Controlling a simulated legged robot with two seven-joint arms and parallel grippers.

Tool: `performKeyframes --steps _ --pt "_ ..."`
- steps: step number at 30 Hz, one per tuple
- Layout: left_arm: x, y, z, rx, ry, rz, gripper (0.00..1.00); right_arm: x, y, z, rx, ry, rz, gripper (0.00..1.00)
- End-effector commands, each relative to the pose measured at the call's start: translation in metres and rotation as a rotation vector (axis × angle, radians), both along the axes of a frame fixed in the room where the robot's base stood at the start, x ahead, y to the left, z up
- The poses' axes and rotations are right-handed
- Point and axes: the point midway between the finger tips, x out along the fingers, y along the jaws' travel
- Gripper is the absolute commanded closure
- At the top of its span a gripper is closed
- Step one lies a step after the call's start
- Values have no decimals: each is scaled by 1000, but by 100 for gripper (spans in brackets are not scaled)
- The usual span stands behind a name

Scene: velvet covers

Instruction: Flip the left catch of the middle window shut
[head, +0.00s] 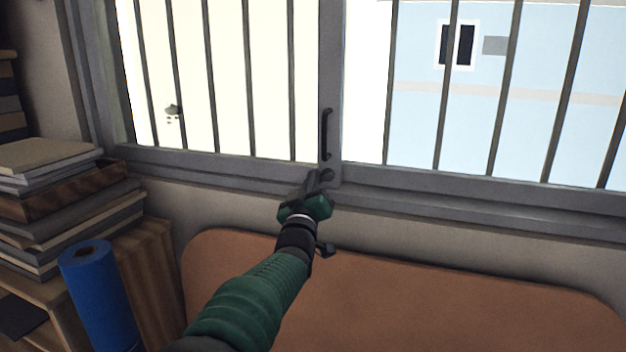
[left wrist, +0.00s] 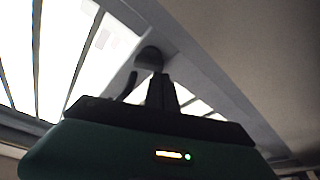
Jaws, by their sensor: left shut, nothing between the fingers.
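The window has a grey frame with a dark upright handle (head: 326,134) on its middle post. A small dark rounded catch (head: 327,174) sits low on that post, below the handle. My left gripper (head: 314,184) is shut and empty, its fingertips right at the catch. In the left wrist view the catch (left wrist: 149,57) shows just beyond the shut fingers (left wrist: 161,92), with the handle (left wrist: 130,85) to its left. I cannot tell whether fingers and catch touch, or which way the catch is turned. My right gripper is out of view.
A brown padded backrest (head: 420,300) stands below the window. At the left are stacked books (head: 60,200), a wooden shelf (head: 150,265) and a blue roll (head: 95,290). Dark bars (head: 445,90) cross the panes. The sill (head: 480,205) right of my gripper is clear.

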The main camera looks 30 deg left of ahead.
Motion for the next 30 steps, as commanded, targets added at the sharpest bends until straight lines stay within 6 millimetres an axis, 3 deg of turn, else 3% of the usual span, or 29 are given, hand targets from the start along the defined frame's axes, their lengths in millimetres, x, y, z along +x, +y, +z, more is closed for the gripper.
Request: performKeyframes --steps 20,30 --pt "0 0 -4 -150 -35 -1 100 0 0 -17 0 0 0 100" --pt "0 0 -8 -351 -85 -2 100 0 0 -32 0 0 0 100"
